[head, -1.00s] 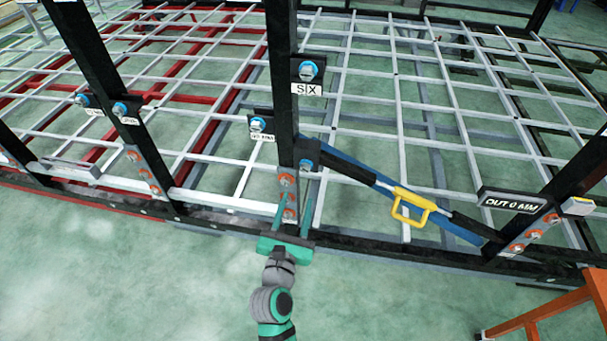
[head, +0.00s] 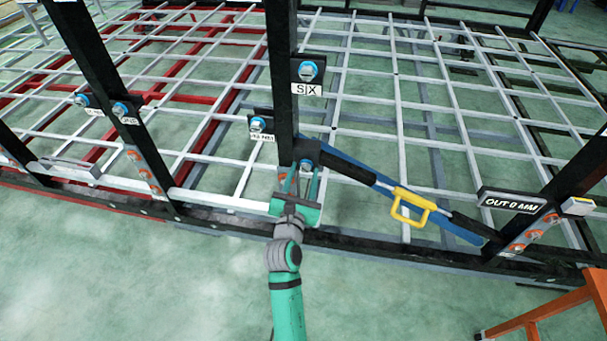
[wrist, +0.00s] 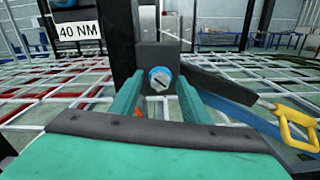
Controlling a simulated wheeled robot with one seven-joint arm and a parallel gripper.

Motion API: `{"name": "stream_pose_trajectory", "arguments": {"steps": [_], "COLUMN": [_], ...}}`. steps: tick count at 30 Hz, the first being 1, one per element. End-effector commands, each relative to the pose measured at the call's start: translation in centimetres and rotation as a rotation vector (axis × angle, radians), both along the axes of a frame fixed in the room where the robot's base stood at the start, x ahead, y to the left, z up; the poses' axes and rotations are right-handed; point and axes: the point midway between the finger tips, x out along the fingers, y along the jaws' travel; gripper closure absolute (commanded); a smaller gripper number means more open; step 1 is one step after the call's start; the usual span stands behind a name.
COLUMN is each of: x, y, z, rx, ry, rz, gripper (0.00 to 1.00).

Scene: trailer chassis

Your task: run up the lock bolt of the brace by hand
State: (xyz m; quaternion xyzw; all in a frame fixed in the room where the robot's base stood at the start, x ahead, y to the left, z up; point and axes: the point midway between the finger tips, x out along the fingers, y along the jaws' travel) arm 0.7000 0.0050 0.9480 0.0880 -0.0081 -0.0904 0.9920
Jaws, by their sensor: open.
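The brace is a dark and blue diagonal bar (head: 347,165) with a yellow handle (head: 412,207), running from the dark post down to the right. Its lock bolt (wrist: 160,79), a blue-ringed silver head in a dark block, shows in the wrist view between and beyond my fingers. In the head view the bolt (head: 306,165) sits at the brace's upper left end, just above my fingertips. My gripper (head: 302,179) is open and empty, its green fingers (wrist: 157,96) on either side of the bolt's line. I cannot tell whether the fingertips touch the block.
A sign reading OUT 0 MM (head: 512,201) is at the right. An orange stand (head: 560,306) is at lower right. The floor in front is clear.

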Motion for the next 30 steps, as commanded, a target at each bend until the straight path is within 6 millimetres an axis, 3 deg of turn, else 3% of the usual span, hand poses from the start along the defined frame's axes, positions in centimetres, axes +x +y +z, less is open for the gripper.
{"name": "stream_pose_trajectory", "arguments": {"steps": [7, 12, 23, 30], "x": [0.05, 0.03, 0.02, 0.0], "y": [-0.03, -0.01, 0.0, -0.11], "z": [0.0, -0.01, -0.02, -0.05], "rx": [0.0, 0.0, 0.041, 0.181], "ry": [0.0, 0.0, -0.008, -0.033], "rz": [0.0, 0.0, 0.001, -0.001], "gripper": [0.6, 0.99, 0.99, 0.99]}}
